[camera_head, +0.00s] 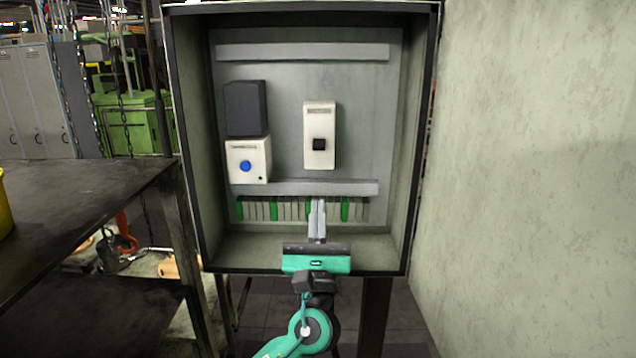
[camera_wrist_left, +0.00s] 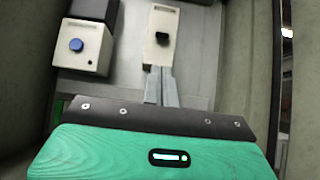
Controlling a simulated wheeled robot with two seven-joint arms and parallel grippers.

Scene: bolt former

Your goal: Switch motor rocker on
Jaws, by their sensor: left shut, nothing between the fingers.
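The rocker (camera_head: 319,144) is a small black switch on a tall white housing (camera_head: 319,112), fixed to the grey back panel of an open cabinet. In the left wrist view the rocker (camera_wrist_left: 162,39) shows just beyond my fingertips. My left gripper (camera_head: 317,203) is shut and empty, its two grey fingers side by side and pointing into the cabinet. In the head view the fingertips appear below the rocker, in front of the terminal row. In the left wrist view the fingers (camera_wrist_left: 161,70) line up with the rocker; whether they touch it I cannot tell. My right gripper is not in view.
A white box with a blue button (camera_head: 246,166) sits left of the rocker, under a dark box (camera_head: 245,108). Cabinet side walls (camera_head: 190,150) flank my gripper. A terminal row (camera_head: 290,210) runs below. A dark table (camera_head: 80,200) stands left; a pale wall (camera_head: 540,170) is right.

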